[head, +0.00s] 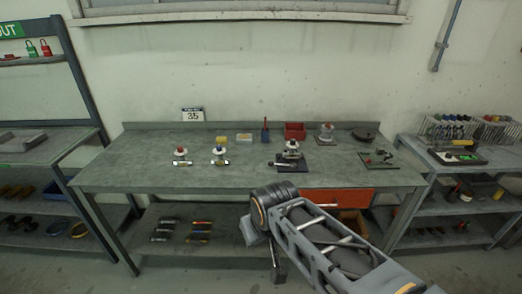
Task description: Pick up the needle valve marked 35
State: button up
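A small card reading 35 (193,115) stands at the back of the grey workbench (130,165). In front of it is a small valve (181,157) with a white and dark red round top and a pale metal body. To its right is a similar small valve (220,156) with a whitish top and a yellowish body. No number is legible on either valve. My arm reaches in from the lower right, in front of the bench. The end of my gripper (278,268) seems to hang below the bench's front edge, apart from both valves; its fingers are too unclear to read.
Farther right on the bench are another valve on a dark plate (291,153), a red bin (294,131), a grey round-topped piece (326,133) and a dark board with small parts (379,158). A yellow block (222,140) is at the back. The bench's left part is clear.

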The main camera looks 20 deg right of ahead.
aim_at(291, 152)
jog(key=u, duration=0.1)
jog(key=i, duration=0.85)
jog(key=z, duration=0.7)
jog(key=i, duration=0.45)
jog(key=z, duration=0.45)
